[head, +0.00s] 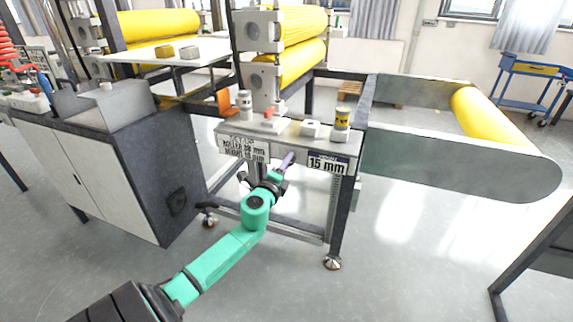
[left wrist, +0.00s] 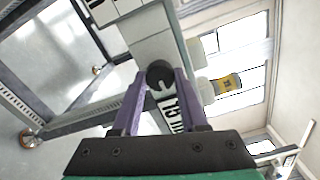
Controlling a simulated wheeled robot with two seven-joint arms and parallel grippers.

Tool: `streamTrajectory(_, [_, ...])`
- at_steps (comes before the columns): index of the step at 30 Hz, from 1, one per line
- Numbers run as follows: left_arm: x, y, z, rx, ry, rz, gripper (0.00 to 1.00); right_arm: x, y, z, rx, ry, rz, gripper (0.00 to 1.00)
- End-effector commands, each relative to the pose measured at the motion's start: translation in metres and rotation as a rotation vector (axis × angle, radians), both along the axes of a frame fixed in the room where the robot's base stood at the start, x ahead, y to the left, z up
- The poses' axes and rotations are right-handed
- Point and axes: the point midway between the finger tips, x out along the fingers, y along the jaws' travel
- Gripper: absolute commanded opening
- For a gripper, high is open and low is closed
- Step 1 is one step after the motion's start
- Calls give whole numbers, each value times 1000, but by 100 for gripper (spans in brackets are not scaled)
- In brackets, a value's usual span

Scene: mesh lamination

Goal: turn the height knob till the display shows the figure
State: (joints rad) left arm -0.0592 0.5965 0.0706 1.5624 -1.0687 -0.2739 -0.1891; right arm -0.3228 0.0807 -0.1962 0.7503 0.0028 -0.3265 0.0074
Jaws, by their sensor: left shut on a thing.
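My left gripper (head: 287,161) reaches up to the front of the machine's shelf, its purple fingers just left of the display. In the left wrist view the two fingers (left wrist: 160,82) close around a round black knob (left wrist: 159,72). The knob is hidden behind the gripper in the head view. The display (head: 327,163) on the shelf front reads 15 mm. A white setup card (head: 243,148) left of it carries a roller line and a height line; its small figures are hard to read. My right gripper is in neither view.
On the shelf stand a yellow-labelled container (head: 342,123), a white block (head: 310,129) and a red button box (head: 268,122). Yellow rollers (head: 303,60) rise behind. A grey cabinet (head: 110,165) stands left; a side-walled conveyor (head: 450,165) extends right.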

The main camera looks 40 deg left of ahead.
Motion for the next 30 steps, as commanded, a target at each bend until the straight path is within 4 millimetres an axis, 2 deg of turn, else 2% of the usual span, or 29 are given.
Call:
streamTrajectory(16, [0, 0, -2, 23, 12, -1, 0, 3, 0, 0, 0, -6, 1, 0])
streamTrajectory(17, [0, 0, -2, 23, 12, -1, 54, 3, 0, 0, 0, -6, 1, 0])
streamTrajectory(18, [0, 0, -2, 24, 12, 0, 69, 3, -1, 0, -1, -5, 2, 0])
streamTrajectory(19, [0, 0, -2, 24, 12, 0, 73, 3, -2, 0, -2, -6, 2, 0])
streamTrajectory(30, [-4, -2, -2, 23, 11, 0, 73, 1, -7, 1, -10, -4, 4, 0])
